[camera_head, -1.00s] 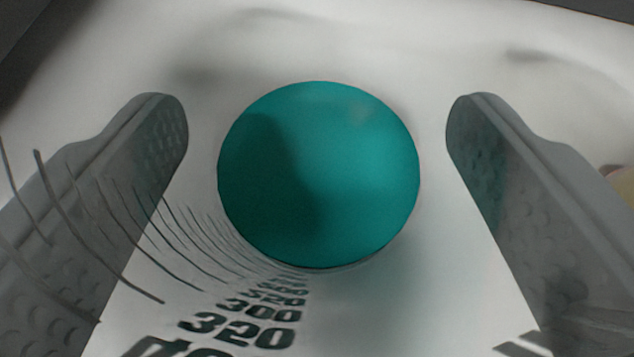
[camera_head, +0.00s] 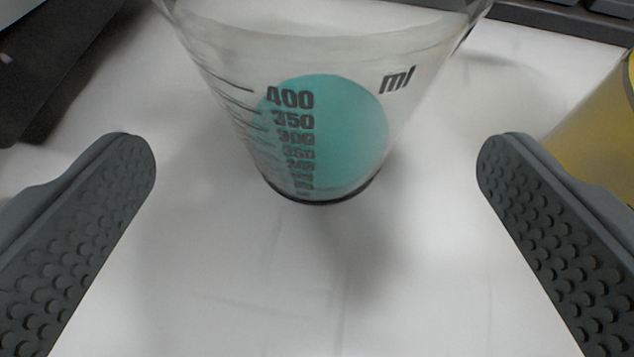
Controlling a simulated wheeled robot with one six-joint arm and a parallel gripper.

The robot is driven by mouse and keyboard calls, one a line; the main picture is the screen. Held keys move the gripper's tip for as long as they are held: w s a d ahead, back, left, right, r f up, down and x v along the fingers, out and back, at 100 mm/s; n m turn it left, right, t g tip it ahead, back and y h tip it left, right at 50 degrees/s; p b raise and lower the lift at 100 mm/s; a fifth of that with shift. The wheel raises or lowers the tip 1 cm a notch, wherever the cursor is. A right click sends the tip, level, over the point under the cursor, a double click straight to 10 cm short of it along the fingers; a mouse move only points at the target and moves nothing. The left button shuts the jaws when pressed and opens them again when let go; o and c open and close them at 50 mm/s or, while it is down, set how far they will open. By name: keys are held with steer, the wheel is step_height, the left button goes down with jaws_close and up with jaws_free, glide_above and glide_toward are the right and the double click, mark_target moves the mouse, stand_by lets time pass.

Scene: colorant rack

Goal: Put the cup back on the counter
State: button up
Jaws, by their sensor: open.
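The clear measuring cup (camera_head: 225,60) stands upright on the white counter (camera_head: 230,270), ahead of my gripper (camera_head: 316,160). It has black marks, with "400" and "ml" readable, and teal colour (camera_head: 345,135) shows through its wall at the bottom. Neither finger touches the cup.
A yellow container (camera_head: 600,135) stands at the right, close behind the right finger. A dark edge (camera_head: 560,20) runs along the back right, and a dark object (camera_head: 60,70) lies at the back left. The counter in front of the cup is clear.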

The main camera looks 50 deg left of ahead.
steer(key=v, duration=0.6)
steer(key=shift+s+d+r, duration=0.2)
steer(key=shift+s+d, duration=0.05)
steer(key=shift+d, duration=0.05)
steer(key=shift+a, duration=0.1)
steer(key=s+a+r+m+t+h, duration=0.2)
steer(key=s+r+m+t+h, duration=0.1)
steer(key=s, duration=0.7)
steer(key=s+a+r+m+t+h, duration=0.2)
steer(key=s+a+r+m+h, duration=0.1)
steer(key=s, duration=0.7)
steer(key=s+a+r+m+t+h, duration=0.3)
steer(key=s, duration=0.7)
steer(key=shift+s+r+m+t, duration=0.25)
steer(key=shift+m+t, duration=0.05)
